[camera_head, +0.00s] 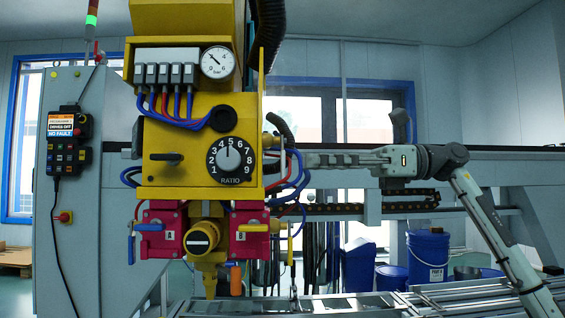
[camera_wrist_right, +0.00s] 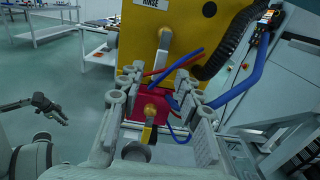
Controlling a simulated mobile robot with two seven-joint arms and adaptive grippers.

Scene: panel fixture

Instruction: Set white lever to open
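A pale grey-white lever (camera_wrist_right: 162,52) with a brass-coloured fitting is on the side of the yellow box, below the RINSE label, in the right wrist view. Its set position is hard to read. My right gripper (camera_wrist_right: 158,84) is open, its fingers spread to either side below the lever; I see no contact. In the head view my right gripper (camera_head: 312,160) reaches in from the right to the box's right side. A left arm's gripper, apparently mine, shows small at the left of the wrist view (camera_wrist_right: 50,108); its opening is unclear.
Blue and red hoses (camera_wrist_right: 178,65) run close by the right gripper. A yellow-handled lever (camera_wrist_right: 148,130) sits on a pink valve below. In the head view, pink valves A (camera_head: 160,232) and B (camera_head: 249,232) hang under the yellow panel (camera_head: 190,195). Blue buckets (camera_head: 428,257) stand behind.

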